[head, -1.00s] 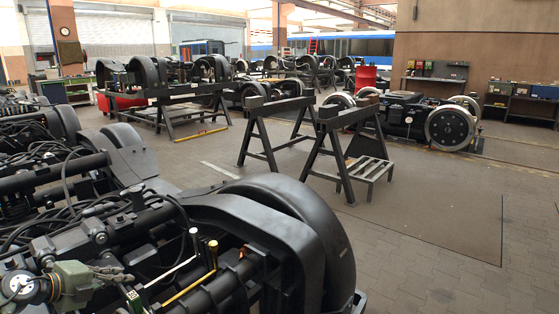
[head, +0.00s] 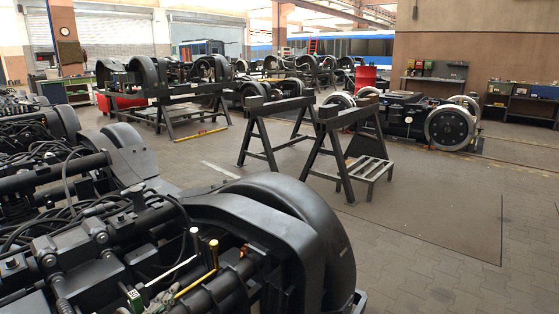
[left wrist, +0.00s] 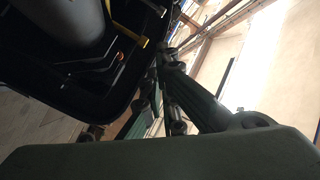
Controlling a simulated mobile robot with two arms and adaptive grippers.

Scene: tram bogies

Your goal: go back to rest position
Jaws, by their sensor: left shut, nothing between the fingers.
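My left gripper (left wrist: 161,66) shows in the left wrist view, its greenish linkages and dark fingers coming together at the middle. It is shut with nothing visible between the fingers. It appears beside a dark bogie part (left wrist: 95,100) with a yellow rod, though I cannot tell how close. My right gripper is not in view.
Two dark trestles (head: 262,140) stand mid-floor, with a slatted low stand (head: 368,170) by the right one. A wheelset bogie (head: 410,118) sits behind them. Another bogie rests on a long stand (head: 185,95) at the back left. The paved floor (head: 440,230) at right is clear.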

